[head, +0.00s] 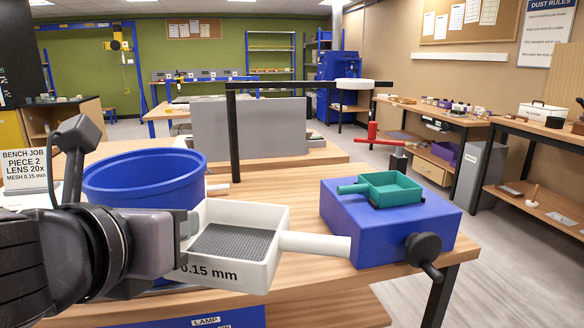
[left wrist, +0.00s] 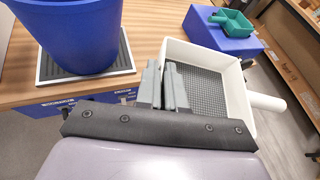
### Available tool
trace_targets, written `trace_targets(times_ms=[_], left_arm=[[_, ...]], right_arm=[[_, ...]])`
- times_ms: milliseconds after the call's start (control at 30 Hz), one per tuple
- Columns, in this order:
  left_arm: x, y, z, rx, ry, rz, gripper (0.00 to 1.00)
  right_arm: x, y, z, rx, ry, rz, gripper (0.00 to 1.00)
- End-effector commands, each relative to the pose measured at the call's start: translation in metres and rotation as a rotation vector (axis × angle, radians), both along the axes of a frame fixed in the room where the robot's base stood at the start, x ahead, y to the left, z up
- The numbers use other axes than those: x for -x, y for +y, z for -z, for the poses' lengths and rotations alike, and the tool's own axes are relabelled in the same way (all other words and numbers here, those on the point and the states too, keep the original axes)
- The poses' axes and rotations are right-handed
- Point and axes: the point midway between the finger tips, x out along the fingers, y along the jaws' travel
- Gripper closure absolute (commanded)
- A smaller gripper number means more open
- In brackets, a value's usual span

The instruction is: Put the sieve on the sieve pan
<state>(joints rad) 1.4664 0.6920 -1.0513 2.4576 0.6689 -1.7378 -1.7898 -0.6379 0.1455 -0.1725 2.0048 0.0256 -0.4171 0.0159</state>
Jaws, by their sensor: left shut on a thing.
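My left gripper (head: 190,224) is shut on the left wall of the white square sieve (head: 262,228), which has a grey mesh floor and is marked 0.15 mm. Its white handle points right. The left wrist view shows the fingers (left wrist: 164,86) on the wall of the sieve (left wrist: 238,88). The sieve is held in front of the blue tub (head: 145,182) and left of a blue box (head: 385,238). I cannot tell which thing is the sieve pan. My right gripper is not in view.
A small green tray with a handle (head: 385,189) sits on the blue box, which has a black knob (head: 422,250). The tub stands on a dark, light-edged mat (left wrist: 113,70). A black post (head: 233,140) and grey panel (head: 262,124) stand behind.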

Motion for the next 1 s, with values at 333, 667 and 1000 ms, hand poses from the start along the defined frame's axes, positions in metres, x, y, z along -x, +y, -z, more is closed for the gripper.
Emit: trace_targets(times_ms=[333, 667, 1000], left_arm=[[-0.028, 0.004, 0.04, 0.003, 0.008, -0.003, 1.0], [-0.039, 0.022, 0.083, 0.0, 0.008, -0.051, 1.0], [-0.034, 0.046, 0.129, -0.001, 0.008, -0.114, 1.0]], right_arm=[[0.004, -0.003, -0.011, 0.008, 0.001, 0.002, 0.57], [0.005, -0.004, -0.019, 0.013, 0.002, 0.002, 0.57], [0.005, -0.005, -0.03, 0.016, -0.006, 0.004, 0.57]])
